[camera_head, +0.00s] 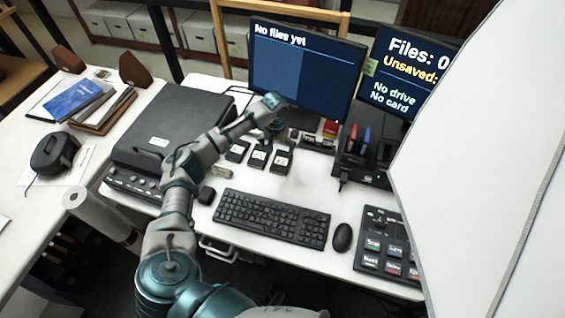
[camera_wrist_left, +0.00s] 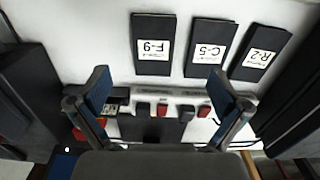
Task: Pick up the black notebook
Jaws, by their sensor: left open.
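No thing in view is clearly a black notebook. Three flat black labelled items lie in a row on the white desk: one marked F-9 (camera_head: 281,160), one marked C-5 (camera_head: 258,157) and one marked R-2 (camera_head: 236,150). In the left wrist view F-9 (camera_wrist_left: 153,45), C-5 (camera_wrist_left: 210,48) and R-2 (camera_wrist_left: 262,52) show upside down. My left gripper (camera_head: 276,124) is above the desk behind the row. It also shows in the left wrist view (camera_wrist_left: 158,85), fingers apart with nothing between them. My right gripper is out of view.
A keyboard (camera_head: 272,219), mouse (camera_head: 342,237) and button panel (camera_head: 388,250) occupy the desk front. A large black case (camera_head: 165,118) lies left, and a monitor (camera_head: 303,72) stands behind. Books (camera_head: 78,100) lie on the left table. A large pale panel (camera_head: 490,180) hides the right side.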

